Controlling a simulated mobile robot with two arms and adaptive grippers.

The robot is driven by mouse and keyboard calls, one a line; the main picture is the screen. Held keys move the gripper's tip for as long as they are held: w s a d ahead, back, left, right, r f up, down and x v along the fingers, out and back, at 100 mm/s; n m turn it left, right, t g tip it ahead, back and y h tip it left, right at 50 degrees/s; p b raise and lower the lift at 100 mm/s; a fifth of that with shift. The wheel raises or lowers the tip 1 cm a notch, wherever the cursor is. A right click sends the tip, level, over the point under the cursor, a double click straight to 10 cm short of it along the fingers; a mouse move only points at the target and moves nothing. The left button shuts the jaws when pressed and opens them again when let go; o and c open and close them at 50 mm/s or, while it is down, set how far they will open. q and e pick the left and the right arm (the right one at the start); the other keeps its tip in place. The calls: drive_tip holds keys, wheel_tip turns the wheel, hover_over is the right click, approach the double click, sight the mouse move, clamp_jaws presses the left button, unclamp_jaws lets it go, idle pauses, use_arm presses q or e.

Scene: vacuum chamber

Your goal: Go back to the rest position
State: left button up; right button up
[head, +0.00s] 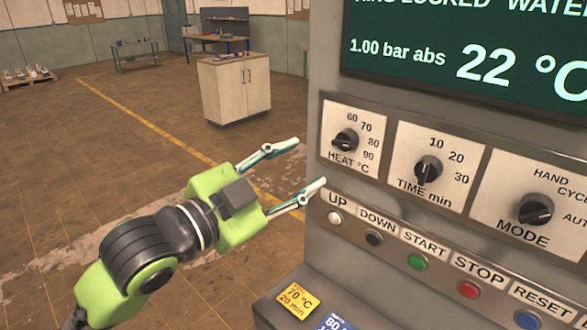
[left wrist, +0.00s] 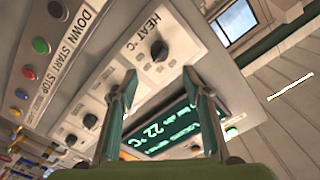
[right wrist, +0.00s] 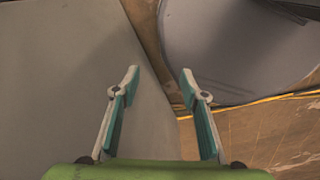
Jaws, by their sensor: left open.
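My left gripper (head: 310,168) is open and empty, left of the control panel and close to its left edge, near the HEAT knob (head: 346,140) and the UP button (head: 335,217). In the left wrist view my left gripper (left wrist: 165,85) has its fingers apart, with the HEAT knob (left wrist: 159,50) beyond them. My right gripper (right wrist: 158,82) shows only in the right wrist view. Its fingers are apart with nothing between them, over a grey surface and the floor.
The panel also has a TIME knob (head: 428,170), a MODE knob (head: 535,209), a START button (head: 417,262) and a STOP button (head: 468,289). The screen (head: 470,60) reads 22 °C. A yellow card (head: 298,300) lies below. A cabinet (head: 234,88) stands behind; the floor at left is open.

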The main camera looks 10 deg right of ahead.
use_arm(q)
drive_tip(key=shift+s+a, duration=0.25)
drive_tip(key=shift+a, duration=0.05)
